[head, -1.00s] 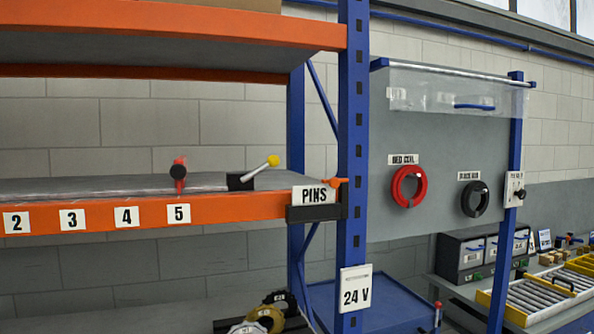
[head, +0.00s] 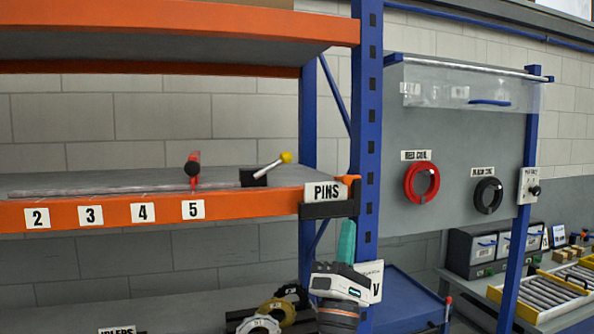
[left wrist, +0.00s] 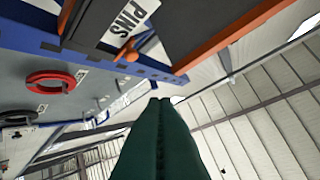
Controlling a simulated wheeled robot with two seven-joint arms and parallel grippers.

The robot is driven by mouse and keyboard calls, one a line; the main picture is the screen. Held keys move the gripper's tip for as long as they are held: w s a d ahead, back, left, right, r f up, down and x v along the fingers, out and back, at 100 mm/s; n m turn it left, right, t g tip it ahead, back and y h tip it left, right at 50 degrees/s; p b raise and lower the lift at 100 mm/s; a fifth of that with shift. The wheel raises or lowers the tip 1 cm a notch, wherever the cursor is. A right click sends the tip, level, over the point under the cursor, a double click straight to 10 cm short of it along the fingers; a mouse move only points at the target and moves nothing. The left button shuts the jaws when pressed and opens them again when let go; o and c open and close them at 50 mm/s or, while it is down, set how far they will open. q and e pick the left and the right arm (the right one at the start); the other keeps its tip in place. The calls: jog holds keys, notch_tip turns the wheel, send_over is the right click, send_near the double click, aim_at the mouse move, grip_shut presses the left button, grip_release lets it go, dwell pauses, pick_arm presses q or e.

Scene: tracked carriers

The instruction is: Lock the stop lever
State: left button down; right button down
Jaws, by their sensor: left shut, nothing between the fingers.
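A lever with a yellow ball knob (head: 285,158) stands on a black block (head: 254,177) at the front of the orange-edged shelf (head: 120,210), its rod slanting up to the right. A red upright piece (head: 195,165) with a black knob stands to its left, above label 5. No label names either one as the stop lever. My left gripper (head: 348,224) points up with its green fingers together and empty, below the PINS bin and in front of the blue post. Its shut fingers (left wrist: 160,103) also fill the lower middle of the left wrist view. My right gripper is out of view.
The PINS bin (head: 329,210) and the blue post (head: 368,130) are close to my left gripper. An orange piece (left wrist: 127,50) sits beside the PINS label in the left wrist view. Red (head: 422,184) and black coils (head: 488,195) hang on the grey panel. Rolls (head: 262,322) lie below.

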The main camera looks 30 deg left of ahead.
pick_arm(q)
jog(key=w+a+r+n+g+y, duration=0.2)
jog(key=n+g, duration=0.6)
jog(key=n, duration=0.5)
jog(key=w+a+r+n+g+y, duration=0.2)
jog(key=a+r+n+g+y, duration=0.3)
jog(key=n, duration=0.9)
jog(key=a+r+g, duration=0.1)
jog(key=a+g, duration=0.1)
jog(key=g, duration=0.1)
jog(key=shift+w+r, duration=0.15)
jog(key=shift+r, duration=0.05)
jog(key=shift+a, duration=0.1)
